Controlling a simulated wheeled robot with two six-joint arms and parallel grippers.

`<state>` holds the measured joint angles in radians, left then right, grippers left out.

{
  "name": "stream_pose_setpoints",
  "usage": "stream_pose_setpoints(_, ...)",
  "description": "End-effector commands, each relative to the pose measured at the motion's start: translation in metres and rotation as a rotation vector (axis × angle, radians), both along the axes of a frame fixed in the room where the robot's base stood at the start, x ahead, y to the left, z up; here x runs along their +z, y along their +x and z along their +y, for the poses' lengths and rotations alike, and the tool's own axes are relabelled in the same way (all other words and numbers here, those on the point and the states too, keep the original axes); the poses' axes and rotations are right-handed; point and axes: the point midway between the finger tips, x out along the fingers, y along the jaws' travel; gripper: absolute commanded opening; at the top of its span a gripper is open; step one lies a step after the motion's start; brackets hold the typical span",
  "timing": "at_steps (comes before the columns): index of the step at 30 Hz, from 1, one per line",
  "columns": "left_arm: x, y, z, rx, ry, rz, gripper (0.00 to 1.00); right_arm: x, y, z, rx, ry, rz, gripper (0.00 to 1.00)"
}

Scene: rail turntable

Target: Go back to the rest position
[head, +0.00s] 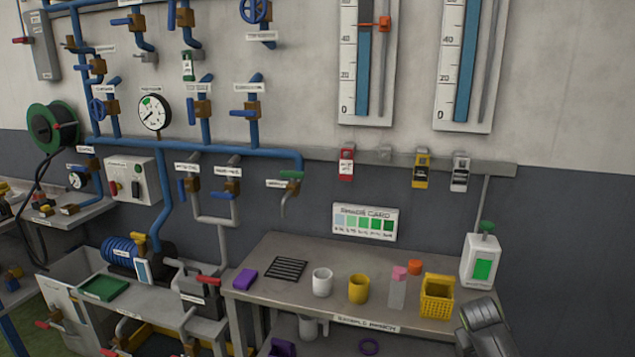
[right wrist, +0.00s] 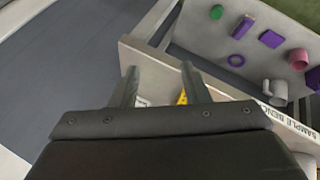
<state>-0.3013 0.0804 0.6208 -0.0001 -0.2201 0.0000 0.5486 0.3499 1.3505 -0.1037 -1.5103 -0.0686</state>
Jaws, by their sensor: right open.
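In the right wrist view my right gripper (right wrist: 160,80) is open, with its two fingers apart and nothing held between them. It is over the front edge of the sample bench (right wrist: 150,62), and a small bit of something yellow shows beside one finger. In the head view a dark grey part of my right arm (head: 485,330) shows at the bottom right, in front of the bench's right end; its fingertips cannot be made out there. My left gripper is not in view.
On the bench (head: 300,255) stand a white cup (head: 322,282), a yellow cup (head: 358,289), a clear bottle with a pink top (head: 398,290), a yellow basket (head: 437,298) and a purple block (head: 245,279). A white dispenser (head: 481,260) stands behind my arm. Blue pipes (head: 240,149) line the wall.

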Motion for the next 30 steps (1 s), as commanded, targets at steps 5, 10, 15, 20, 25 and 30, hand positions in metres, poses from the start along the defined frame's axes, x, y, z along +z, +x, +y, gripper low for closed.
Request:
stream_pose_setpoints(5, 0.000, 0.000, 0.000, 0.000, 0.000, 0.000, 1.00, 0.027, 0.051, 0.013, 0.120, 0.008, -0.287, 0.42)
stream_pose_setpoints(10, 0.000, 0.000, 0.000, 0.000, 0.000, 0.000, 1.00, 0.067, 0.090, 0.031, 0.238, 0.019, -0.572, 0.42)
stream_pose_setpoints(15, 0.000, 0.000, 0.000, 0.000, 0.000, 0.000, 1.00, 0.115, 0.113, 0.051, 0.347, 0.036, -0.856, 0.42)
stream_pose_setpoints(20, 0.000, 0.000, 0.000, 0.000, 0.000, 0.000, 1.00, 0.163, 0.120, 0.070, 0.444, 0.053, -1.113, 0.42)
stream_pose_setpoints(25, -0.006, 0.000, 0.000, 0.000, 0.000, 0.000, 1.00, 0.093, 0.104, 0.067, 0.430, 0.095, -1.082, 0.42)
stream_pose_setpoints(30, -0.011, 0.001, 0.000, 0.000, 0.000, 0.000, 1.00, -0.027, 0.067, 0.055, 0.358, 0.141, -0.897, 0.42)
